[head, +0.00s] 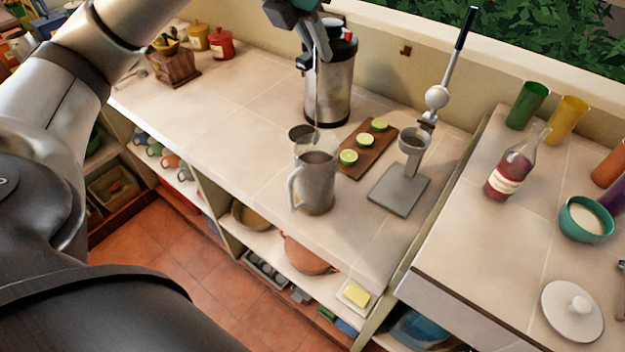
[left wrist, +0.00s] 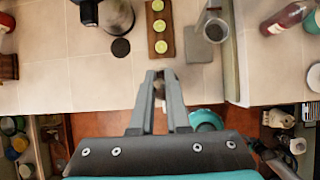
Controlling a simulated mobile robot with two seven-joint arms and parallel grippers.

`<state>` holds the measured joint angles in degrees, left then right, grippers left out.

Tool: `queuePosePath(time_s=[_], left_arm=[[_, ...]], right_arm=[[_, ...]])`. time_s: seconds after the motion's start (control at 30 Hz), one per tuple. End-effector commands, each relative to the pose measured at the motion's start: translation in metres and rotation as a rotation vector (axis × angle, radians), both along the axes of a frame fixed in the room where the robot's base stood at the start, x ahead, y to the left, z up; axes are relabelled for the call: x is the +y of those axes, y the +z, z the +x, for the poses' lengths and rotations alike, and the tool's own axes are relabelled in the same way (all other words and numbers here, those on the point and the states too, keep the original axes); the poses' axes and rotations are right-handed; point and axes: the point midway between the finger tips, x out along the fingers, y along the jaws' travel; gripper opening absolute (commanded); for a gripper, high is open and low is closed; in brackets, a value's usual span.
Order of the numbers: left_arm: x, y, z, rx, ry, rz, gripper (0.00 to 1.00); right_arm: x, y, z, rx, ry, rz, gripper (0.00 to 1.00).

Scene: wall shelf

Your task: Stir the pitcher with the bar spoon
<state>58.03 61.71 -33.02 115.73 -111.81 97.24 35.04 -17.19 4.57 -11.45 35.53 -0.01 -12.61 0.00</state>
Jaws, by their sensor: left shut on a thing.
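The grey pitcher (head: 318,188) stands upright on the tiled counter in the head view, its handle to the left and dark liquid showing inside its mouth. My left gripper (head: 308,60) is above and behind it in the picture, shut on the thin bar spoon (head: 317,126). The spoon hangs down steeply, and its lower end reaches the pitcher's mouth; I cannot tell how deep it goes. In the left wrist view the gripper's fingers (left wrist: 161,82) are close together, with a small part of the spoon between them. I cannot make out the pitcher there. My right gripper is not in view.
A steel dispenser (head: 328,92) stands behind the pitcher. To the right are a board (head: 368,152) with lime halves and a lever press (head: 400,195). A bottle (head: 512,170) and cups stand on the right counter. The counter left of the pitcher is clear.

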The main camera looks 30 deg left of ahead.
Motion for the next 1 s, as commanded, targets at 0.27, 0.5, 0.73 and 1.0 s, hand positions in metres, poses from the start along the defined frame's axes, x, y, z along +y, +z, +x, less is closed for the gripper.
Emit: queuePosePath(time_s=[0.27, 0.5, 0.73, 1.0], left_arm=[[0.000, 0.000, 0.000, 0.000, 0.000, 0.000, 0.00], [0.000, 0.015, 0.000, -0.001, 0.000, 0.000, 0.00], [0.000, 0.039, 0.000, -0.001, 0.000, 0.000, 0.00], [0.000, 0.051, 0.000, 0.000, -0.001, -0.001, 0.00]], right_arm=[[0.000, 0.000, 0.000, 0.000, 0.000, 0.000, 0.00], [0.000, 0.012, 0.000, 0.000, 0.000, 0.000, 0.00], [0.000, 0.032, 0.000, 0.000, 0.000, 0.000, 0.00], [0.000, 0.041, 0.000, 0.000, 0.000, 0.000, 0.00]])
